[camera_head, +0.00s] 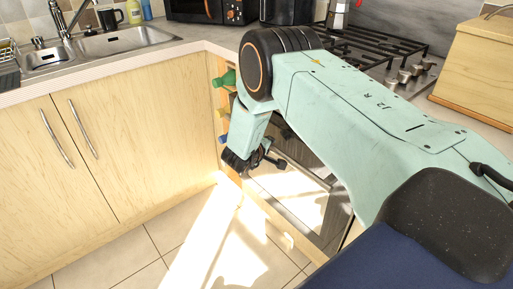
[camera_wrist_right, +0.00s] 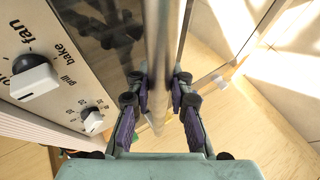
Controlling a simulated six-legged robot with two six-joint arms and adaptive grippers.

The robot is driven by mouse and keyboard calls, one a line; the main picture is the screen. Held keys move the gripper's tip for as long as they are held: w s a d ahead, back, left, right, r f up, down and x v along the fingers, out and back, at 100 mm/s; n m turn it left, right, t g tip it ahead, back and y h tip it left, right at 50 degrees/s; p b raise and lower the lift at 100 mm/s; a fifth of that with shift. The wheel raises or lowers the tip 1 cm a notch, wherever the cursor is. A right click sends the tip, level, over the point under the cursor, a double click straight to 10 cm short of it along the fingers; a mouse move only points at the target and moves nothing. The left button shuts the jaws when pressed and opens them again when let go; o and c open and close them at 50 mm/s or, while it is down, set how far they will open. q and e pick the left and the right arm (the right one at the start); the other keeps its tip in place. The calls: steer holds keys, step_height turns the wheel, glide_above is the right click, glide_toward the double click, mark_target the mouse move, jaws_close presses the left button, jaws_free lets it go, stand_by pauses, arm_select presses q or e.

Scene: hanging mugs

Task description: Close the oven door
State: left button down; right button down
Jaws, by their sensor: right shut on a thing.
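The oven door (camera_head: 325,215) shows in the head view below the hob, partly hidden by my right arm, with bright sunlight on its glass. In the right wrist view, the metal door handle (camera_wrist_right: 160,45) runs as a bar between the purple finger pads of my right gripper (camera_wrist_right: 160,100). The right gripper is shut on this handle. In the head view the right gripper (camera_head: 258,160) is at the oven front. My left gripper is out of view.
The oven control panel (camera_wrist_right: 75,60) with knobs is left of the handle in the wrist view. Wooden cupboards (camera_head: 110,170) stand left of the oven. The hob (camera_head: 375,50) is above it, with a wooden box (camera_head: 480,65) at right. Tiled floor (camera_head: 160,250) is clear.

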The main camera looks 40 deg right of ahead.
steer(key=shift+w+d+r+y, duration=0.15)
steer(key=shift+d+y, duration=0.15)
steer(key=shift+d, duration=0.75)
steer(key=c, duration=1.3)
jaws_free()
steer(key=shift+a+r, duration=0.1)
steer(key=shift+a, duration=0.05)
steer(key=shift+c, duration=0.2)
steer(key=shift+o, duration=0.7)
steer(key=v, duration=1.1)
steer(key=shift+s+a+r, duration=0.15)
steer(key=shift+s+a, duration=0.1)
steer(key=shift+s, duration=0.05)
